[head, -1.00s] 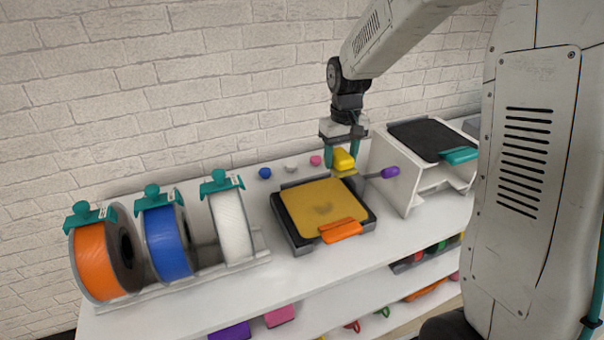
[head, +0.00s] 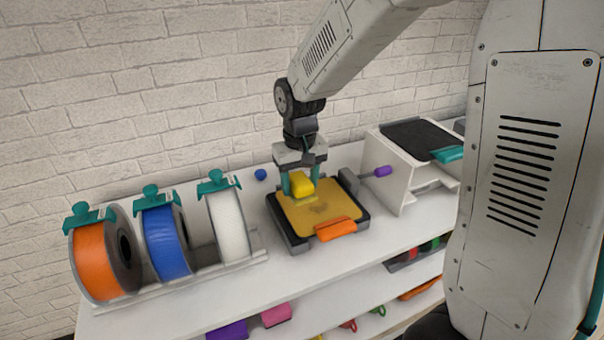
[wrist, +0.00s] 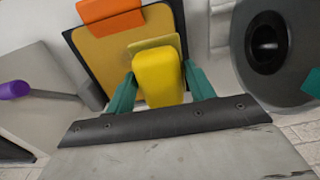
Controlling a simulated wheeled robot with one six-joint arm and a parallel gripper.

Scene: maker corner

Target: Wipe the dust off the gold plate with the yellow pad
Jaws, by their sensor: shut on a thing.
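The gold plate (head: 335,208) lies in a dark frame on the white shelf top, with an orange tab (head: 341,229) at its front edge. A greyish dust smudge (head: 318,208) shows near its middle in the head view. My gripper (head: 301,186) is shut on the yellow pad (head: 302,184) over the plate's back left part. In the wrist view the yellow pad (wrist: 158,78) sits between teal fingers, with its flat lower part over the gold plate (wrist: 100,52). I cannot tell whether the pad touches the plate.
Orange, blue and white spools (head: 228,226) stand on a rack to the left. A white stand (head: 395,180) with a dark plate is to the right. A purple-handled tool (head: 383,171) lies between. A blue knob (head: 260,174) is behind.

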